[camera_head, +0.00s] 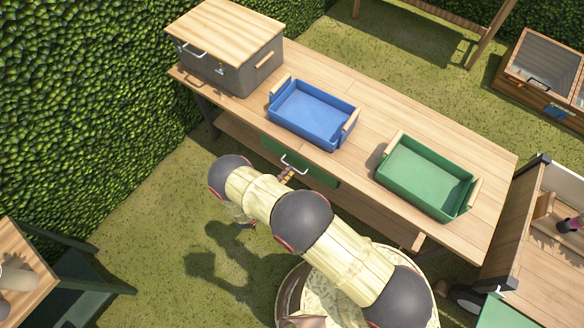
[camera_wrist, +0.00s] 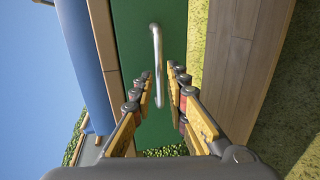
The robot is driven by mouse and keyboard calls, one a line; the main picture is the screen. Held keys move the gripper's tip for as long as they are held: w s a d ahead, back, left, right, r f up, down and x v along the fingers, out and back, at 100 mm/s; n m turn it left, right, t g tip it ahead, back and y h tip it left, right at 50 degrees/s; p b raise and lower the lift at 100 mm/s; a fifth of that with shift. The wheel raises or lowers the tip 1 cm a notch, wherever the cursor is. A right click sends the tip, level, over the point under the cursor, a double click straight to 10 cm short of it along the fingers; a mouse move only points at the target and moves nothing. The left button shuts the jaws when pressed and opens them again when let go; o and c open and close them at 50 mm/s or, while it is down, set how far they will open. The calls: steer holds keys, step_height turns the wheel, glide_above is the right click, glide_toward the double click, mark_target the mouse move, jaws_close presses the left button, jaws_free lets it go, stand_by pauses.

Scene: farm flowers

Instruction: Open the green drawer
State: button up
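The green drawer (camera_head: 322,177) is set in the front of the wooden workbench, under the tabletop. It looks closed. Its pale bar handle (camera_head: 294,163) shows on the front, and it appears upright in the wrist view (camera_wrist: 157,50). My gripper (camera_head: 287,174) is at the drawer front, by the handle. In the wrist view, my gripper's fingers (camera_wrist: 160,72) are apart, one on each side of the handle's line, with visible gaps. I cannot tell whether the fingertips reach as deep as the bar. The green drawer front (camera_wrist: 138,35) fills the middle of that view.
On the bench top (camera_head: 365,131) stand a blue tray (camera_head: 315,143), a green tray (camera_head: 418,196) and a grey box with a wooden lid (camera_head: 225,30). A lower shelf (camera_wrist: 240,60) lies below the drawer. Grass is open in front, left of my arm.

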steer(key=shift+x, duration=1.95)
steer(key=shift+c, duration=0.3)
jaws_close()
